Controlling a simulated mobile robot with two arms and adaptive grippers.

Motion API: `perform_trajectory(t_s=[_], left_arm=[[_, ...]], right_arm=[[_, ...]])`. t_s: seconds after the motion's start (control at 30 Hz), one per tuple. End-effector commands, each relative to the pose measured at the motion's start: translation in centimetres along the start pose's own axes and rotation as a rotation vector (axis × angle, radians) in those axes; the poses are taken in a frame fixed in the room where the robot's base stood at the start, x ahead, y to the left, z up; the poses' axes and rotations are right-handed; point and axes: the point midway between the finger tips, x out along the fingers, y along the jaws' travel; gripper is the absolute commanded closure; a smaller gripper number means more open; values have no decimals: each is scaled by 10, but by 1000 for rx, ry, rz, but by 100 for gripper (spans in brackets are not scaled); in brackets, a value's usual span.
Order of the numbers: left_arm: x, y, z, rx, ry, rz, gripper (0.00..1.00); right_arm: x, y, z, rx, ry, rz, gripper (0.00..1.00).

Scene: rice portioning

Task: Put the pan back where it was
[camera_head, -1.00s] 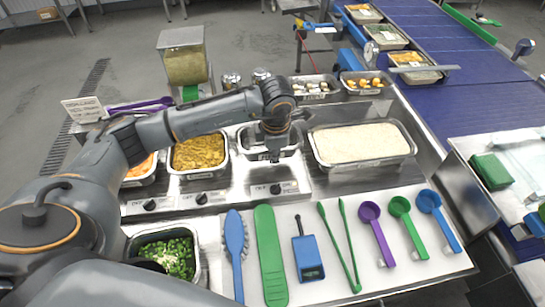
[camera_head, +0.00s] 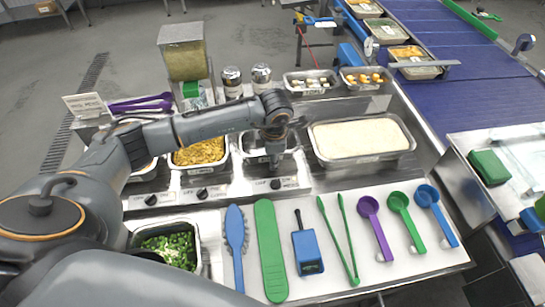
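A small metal pan (camera_head: 252,150) sits at the middle of the steel counter, between a pan of yellow food (camera_head: 199,152) and a large pan of white rice (camera_head: 360,138). It appears to sit level in the row; its inside is largely hidden by my arm. My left gripper (camera_head: 277,163) points down at the right part of this small pan, over or at its rim. The fingertips are dark and overlap the pan, so I cannot tell whether they are closed on it. My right gripper is not in view.
A pan of chopped greens (camera_head: 168,248) stands at front left. Two shakers (camera_head: 261,78) stand behind; a blue conveyor (camera_head: 470,75) carries trays at right.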

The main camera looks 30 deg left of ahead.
Motion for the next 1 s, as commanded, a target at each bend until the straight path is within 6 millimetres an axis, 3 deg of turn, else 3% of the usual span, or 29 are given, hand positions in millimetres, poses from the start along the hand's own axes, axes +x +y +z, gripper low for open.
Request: perform_trajectory(t_s=[0.37,0.47,0.8,1.0], left_arm=[[-6,1,0,0,-1,1,66],[-20,1,1,1,-3,2,66],[-92,1,0,1,-2,3,66],[-117,1,0,-1,0,1,66]], right_arm=[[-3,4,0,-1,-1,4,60],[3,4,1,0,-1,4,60],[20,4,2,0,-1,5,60],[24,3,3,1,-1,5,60]])
